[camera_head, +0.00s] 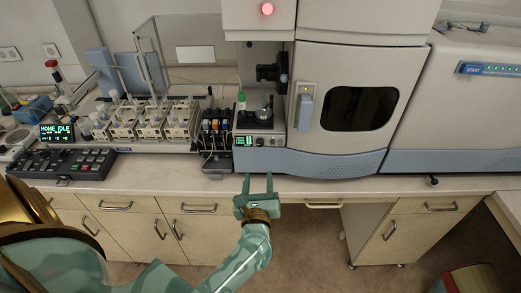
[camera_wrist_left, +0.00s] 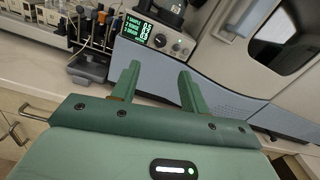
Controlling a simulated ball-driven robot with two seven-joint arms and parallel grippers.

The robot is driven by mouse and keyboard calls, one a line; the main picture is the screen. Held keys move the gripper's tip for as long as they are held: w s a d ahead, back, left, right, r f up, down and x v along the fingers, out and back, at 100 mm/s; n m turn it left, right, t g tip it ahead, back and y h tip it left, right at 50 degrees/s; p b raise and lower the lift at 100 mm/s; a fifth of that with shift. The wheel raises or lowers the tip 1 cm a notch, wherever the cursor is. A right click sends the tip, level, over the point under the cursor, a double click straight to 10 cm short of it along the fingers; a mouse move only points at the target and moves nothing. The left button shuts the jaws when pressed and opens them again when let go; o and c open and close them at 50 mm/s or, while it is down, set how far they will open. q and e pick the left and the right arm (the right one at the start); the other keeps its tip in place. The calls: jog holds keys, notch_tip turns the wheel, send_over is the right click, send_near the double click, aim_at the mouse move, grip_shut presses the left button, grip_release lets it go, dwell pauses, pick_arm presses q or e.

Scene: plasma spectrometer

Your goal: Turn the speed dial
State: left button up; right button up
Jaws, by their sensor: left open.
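The labels are too small to tell which one is the speed dial. My left gripper (camera_head: 258,177) is open and empty, in front of and below the panel, its fingers pointing at the machine. It also shows in the wrist view (camera_wrist_left: 160,73), apart from the dials. My right gripper is out of view.
A pump unit with coloured tubing (camera_head: 216,145) stands left of the panel. Racks of vials (camera_head: 150,125) and a black keypad (camera_head: 62,163) are further left. The counter's front edge (camera_head: 330,187) runs near my gripper. Above the panel is a recess holding a green-capped tube (camera_head: 241,101).

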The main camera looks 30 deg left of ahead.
aim_at(260, 145)
pick_arm(q)
jog(key=b+x, duration=0.1)
jog(key=x, duration=1.1)
jog(key=shift+w+a, duration=0.15)
grip_shut()
